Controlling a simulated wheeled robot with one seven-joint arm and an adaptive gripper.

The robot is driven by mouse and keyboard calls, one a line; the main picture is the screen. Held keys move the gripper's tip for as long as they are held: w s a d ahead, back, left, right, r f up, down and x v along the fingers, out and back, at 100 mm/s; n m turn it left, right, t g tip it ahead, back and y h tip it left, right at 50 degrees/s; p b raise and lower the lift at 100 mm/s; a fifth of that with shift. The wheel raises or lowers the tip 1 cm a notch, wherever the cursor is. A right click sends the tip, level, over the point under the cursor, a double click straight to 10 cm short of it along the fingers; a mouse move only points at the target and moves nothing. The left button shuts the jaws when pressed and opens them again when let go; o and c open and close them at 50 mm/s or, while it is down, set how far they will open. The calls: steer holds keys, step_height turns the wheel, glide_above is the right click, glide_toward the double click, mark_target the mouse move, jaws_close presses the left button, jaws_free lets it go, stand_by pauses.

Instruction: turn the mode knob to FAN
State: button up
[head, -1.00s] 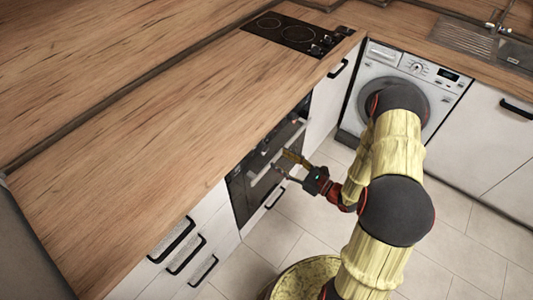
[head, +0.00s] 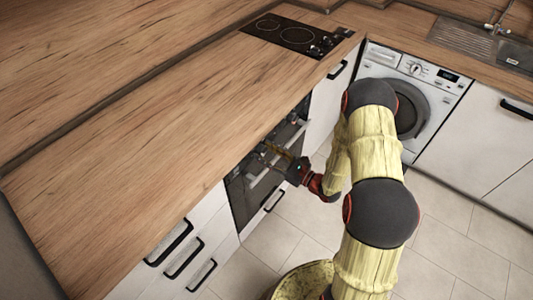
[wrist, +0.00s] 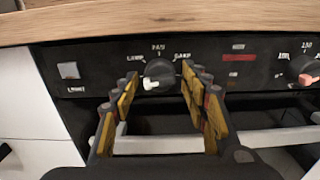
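The mode knob (wrist: 159,72) is a dark round knob on the oven's black control panel (wrist: 110,55). Its white mark sits at its lower left. Small labels stand around it: one at left that looks like LAMP, FAN above, and a blurred one at right. My gripper (wrist: 160,80) is open, with its yellow-padded fingers on either side of the knob, apart from it as far as I can see. In the head view my gripper (head: 276,154) is at the upper front of the oven (head: 240,196), and the knob is too small to make out.
A second knob (wrist: 305,68) with a red mark is at the right of the panel, and a square button (wrist: 69,70) is at the left. The oven handle (wrist: 265,139) runs below the fingers. The wooden worktop (wrist: 150,18) overhangs the panel. The floor (head: 290,232) is clear.

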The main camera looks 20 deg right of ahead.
steer(key=c, duration=1)
steer(key=shift+o, duration=0.2)
steer(key=shift+m+p, duration=0.3)
steer(key=shift+p, duration=0.1)
steer(key=m+p, duration=0.2)
steer(key=shift+r+m+p, duration=0.15)
steer(key=shift+m+p, duration=0.15)
steer(key=shift+m, duration=0.1)
steer(key=m+p, duration=0.3)
steer(key=m, duration=0.1)
steer(key=shift+s+m, duration=0.1)
steer(key=shift+m, duration=0.2)
steer(key=m+p, duration=0.4)
steer(key=m, duration=0.2)
steer(key=m+p, duration=0.2)
steer(key=m, duration=0.3)
steer(key=shift+m, duration=0.4)
steer(key=o, duration=1)
